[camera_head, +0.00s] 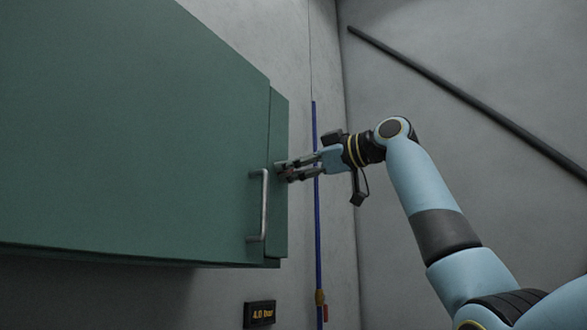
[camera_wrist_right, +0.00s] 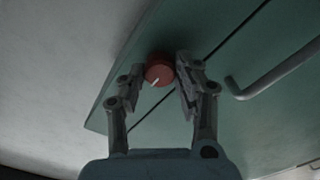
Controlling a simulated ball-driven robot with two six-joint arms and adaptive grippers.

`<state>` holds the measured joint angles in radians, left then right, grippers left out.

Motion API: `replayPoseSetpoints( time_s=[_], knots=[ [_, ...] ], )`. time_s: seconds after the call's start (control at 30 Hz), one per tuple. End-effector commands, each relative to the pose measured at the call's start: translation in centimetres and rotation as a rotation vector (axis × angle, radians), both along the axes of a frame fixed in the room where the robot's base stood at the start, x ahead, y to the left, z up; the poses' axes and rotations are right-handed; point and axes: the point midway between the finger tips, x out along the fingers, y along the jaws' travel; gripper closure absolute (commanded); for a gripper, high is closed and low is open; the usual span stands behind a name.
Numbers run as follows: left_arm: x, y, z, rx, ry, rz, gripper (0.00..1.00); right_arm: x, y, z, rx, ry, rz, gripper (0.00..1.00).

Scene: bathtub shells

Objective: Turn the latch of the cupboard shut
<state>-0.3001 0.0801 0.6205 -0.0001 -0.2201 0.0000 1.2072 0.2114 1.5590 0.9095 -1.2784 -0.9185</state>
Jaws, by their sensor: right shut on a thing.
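The green cupboard (camera_head: 140,130) fills the left of the head view, and its door looks closed against the narrow side strip. The latch is a round red knob (camera_wrist_right: 158,70) with a pale pointer line, seen in the right wrist view on the green strip beside the door seam. My right gripper (camera_head: 282,170) reaches it from the right, and its two fingers (camera_wrist_right: 160,78) are shut on the knob, one on each side. In the head view the fingers mostly hide the knob. My left gripper is not in view.
A metal bar handle (camera_head: 264,205) stands out from the door just left of my right gripper; it also shows in the right wrist view (camera_wrist_right: 270,75). A dark rail (camera_head: 460,92) slopes across the right wall.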

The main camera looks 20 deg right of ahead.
Motion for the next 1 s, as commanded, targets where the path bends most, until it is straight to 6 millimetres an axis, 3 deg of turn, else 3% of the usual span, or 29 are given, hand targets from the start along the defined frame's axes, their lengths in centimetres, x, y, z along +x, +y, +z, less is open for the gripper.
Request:
replayPoseSetpoints(
  time_s=[0.47,0.5,0.63,1.0],
  knots=[
    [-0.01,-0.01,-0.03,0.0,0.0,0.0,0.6,0.01,0.01,-0.09,-0.01,-0.005,0.001,1.0],
    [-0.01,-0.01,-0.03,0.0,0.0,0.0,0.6,0.01,0.01,-0.09,-0.01,-0.005,0.001,0.63],
    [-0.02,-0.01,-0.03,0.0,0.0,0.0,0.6,0.01,0.02,-0.07,-0.01,-0.005,0.001,0.46],
    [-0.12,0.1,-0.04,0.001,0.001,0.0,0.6,-0.48,-0.51,-0.03,-0.01,-0.007,-0.001,0.45]
  ],
)
